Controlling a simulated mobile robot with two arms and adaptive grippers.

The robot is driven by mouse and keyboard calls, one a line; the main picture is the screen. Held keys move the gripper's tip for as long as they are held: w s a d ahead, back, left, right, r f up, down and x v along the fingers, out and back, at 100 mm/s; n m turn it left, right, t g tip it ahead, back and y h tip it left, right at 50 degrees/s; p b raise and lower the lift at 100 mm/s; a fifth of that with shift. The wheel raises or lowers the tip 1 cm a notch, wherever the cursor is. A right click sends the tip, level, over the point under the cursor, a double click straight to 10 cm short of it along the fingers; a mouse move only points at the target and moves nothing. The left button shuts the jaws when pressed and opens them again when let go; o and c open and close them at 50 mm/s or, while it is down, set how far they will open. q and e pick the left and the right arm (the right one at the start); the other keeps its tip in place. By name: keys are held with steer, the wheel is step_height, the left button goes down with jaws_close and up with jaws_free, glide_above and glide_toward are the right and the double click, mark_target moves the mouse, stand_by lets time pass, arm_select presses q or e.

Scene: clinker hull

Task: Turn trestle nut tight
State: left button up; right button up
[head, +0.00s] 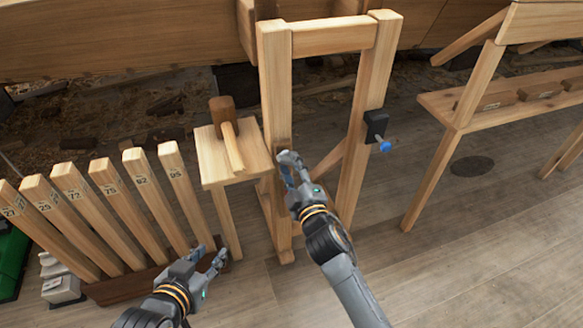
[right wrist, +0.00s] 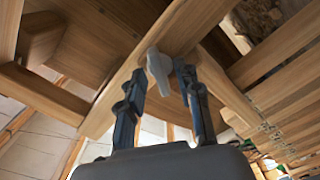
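The wooden trestle (head: 276,90) stands upright in the middle of the head view. In the right wrist view a grey, wing-shaped nut (right wrist: 159,70) sits on a wooden member of the trestle (right wrist: 125,88). My right gripper (head: 289,160) is at the trestle's left post. In the right wrist view its two fingers (right wrist: 163,85) are apart, with the nut between and just beyond the tips. I see no clear grip on it. My left gripper (head: 208,257) is open and empty, low beside the numbered boards.
A small stool (head: 212,160) with a wooden mallet (head: 227,125) stands left of the trestle. Numbered boards (head: 150,195) stand in a rack at left. A black block with a blue knob (head: 384,146) is on the right post. A bench (head: 450,108) stands at right.

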steer(key=shift+s, duration=0.1)
steer(key=v, duration=1.1)
steer(key=shift+s, duration=0.35)
steer(key=shift+d, duration=0.2)
